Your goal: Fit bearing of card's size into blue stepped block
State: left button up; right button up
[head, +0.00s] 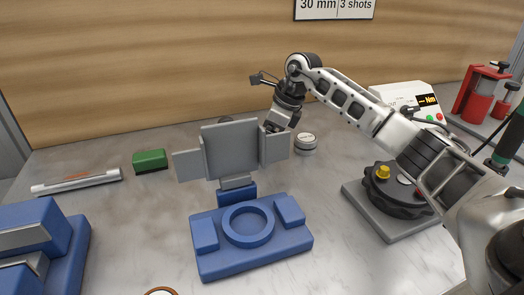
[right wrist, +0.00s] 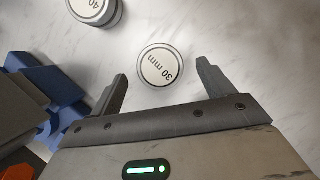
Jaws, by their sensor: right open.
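The card (head: 335,8) on the back wall reads 30 mm and 3 shots. A round bearing (right wrist: 160,66) marked 30 mm stands on the table in the right wrist view. My right gripper (right wrist: 162,72) is open, its fingertips at either side of that bearing with gaps showing. In the head view my right gripper (head: 277,128) is partly hidden behind a grey upright plate (head: 230,148). The blue stepped block (head: 222,262) lies front centre, with an empty-looking round ring socket between two raised pads. My left gripper is out of view.
Another round piece (right wrist: 94,8) marked 40 stands close to the 30 mm one. A round piece (head: 305,144) shows beside the gripper. A green block (head: 150,160), another blue block (head: 70,262) and a black dial unit (head: 395,195) stand around.

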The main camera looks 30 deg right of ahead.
jog(key=shift+x, duration=1.15)
jog(key=c, duration=1.3)
jog(key=shift+w, duration=0.1)
jog(key=shift+r, duration=0.15)
